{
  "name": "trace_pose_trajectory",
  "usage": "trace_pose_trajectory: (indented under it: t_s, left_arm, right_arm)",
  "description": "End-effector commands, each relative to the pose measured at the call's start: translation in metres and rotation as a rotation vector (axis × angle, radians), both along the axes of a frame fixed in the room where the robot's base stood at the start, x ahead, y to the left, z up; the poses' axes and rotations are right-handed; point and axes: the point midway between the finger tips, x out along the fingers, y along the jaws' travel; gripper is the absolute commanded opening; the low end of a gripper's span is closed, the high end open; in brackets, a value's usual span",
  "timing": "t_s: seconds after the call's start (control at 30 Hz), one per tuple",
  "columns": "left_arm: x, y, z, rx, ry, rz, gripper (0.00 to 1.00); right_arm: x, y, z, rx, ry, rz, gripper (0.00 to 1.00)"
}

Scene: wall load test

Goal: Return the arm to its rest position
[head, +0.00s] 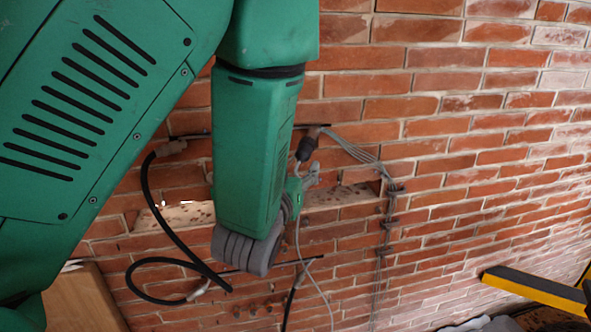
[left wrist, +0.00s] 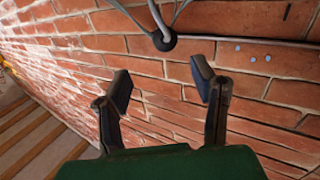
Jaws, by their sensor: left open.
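My left arm (head: 250,150), green, comes in from the left of the head view and hangs in front of the brick wall. It hides most of my left gripper there; only a small green and grey part shows past its right edge. In the left wrist view my left gripper (left wrist: 162,84) is open. Its two dark fingers stand apart with only the brick wall (left wrist: 150,120) behind the gap, and they hold nothing. My right gripper is in neither view.
A dark round fitting (left wrist: 165,40) with cables is just beyond the fingers. A grey cable bundle (head: 383,240) hangs on the wall, and a black cable (head: 150,205) loops near my arm. A wooden piece (head: 85,300) is lower left; a yellow and black bar (head: 535,287) is lower right.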

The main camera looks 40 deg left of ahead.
Motion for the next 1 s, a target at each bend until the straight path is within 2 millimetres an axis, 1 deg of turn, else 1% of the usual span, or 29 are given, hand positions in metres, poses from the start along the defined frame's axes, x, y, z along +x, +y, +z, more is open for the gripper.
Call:
trace_pose_trajectory:
  t_s: [0.1,0.57,0.67,0.77,0.87,0.9,0.97,1.0]
  left_arm:
    - [-0.003,-0.001,0.000,0.000,-0.001,0.000,0.52]
    - [-0.003,-0.001,0.000,0.000,0.000,0.000,0.52]
    - [-0.004,-0.001,-0.009,-0.002,0.019,-0.002,0.52]
    - [-0.005,-0.002,-0.044,-0.012,0.101,-0.012,0.52]
    - [-0.014,-0.006,-0.108,-0.027,0.252,-0.035,0.52]
    - [-0.020,-0.007,-0.138,-0.034,0.327,-0.046,0.52]
    - [-0.032,-0.011,-0.184,-0.045,0.443,-0.067,0.52]
    - [-0.042,-0.013,-0.214,-0.050,0.521,-0.081,0.52]
  right_arm:
    - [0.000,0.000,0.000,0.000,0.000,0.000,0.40]
    - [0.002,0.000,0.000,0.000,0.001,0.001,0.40]
    - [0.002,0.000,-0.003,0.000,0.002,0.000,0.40]
    - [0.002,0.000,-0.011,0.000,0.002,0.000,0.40]
    - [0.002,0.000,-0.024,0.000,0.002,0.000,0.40]
    - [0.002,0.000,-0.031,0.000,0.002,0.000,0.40]
    - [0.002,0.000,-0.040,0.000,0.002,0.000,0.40]
    - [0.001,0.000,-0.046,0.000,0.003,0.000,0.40]
